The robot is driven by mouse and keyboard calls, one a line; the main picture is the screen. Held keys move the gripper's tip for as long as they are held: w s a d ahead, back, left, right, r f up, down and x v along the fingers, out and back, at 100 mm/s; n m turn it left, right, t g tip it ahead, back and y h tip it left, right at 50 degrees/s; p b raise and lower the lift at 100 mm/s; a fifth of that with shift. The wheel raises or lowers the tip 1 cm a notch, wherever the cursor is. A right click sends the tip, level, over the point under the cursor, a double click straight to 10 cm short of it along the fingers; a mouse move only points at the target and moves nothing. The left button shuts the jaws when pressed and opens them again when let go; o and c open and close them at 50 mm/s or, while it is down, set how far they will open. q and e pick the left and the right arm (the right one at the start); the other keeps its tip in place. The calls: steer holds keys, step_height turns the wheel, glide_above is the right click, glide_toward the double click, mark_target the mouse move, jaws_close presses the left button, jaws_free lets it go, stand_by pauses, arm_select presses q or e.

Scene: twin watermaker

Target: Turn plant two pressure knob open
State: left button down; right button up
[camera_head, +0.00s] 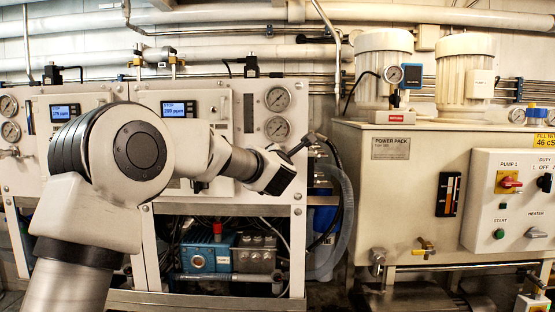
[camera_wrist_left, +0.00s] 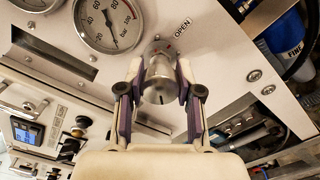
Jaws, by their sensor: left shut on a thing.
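The plant two panel (camera_head: 238,110) is the white cabinet with two round gauges, behind my left arm in the head view. My left gripper (camera_wrist_left: 158,88) is shut on the knob, one finger on each side. In the head view my left gripper (camera_head: 308,143) is at the panel's right edge and the knob is hard to make out. My right gripper is not in view.
A power pack tank (camera_head: 400,185) with two motors stands to the right. Dark hoses and a clear hose (camera_head: 345,205) run down close to my gripper. A blue pump (camera_head: 207,255) sits below the panel.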

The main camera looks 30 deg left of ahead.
arm_select(q)
steer(key=c, duration=0.7)
jaws_free()
steer(key=shift+c, duration=0.2)
steer(key=v, duration=1.2)
steer(key=shift+a, duration=0.1)
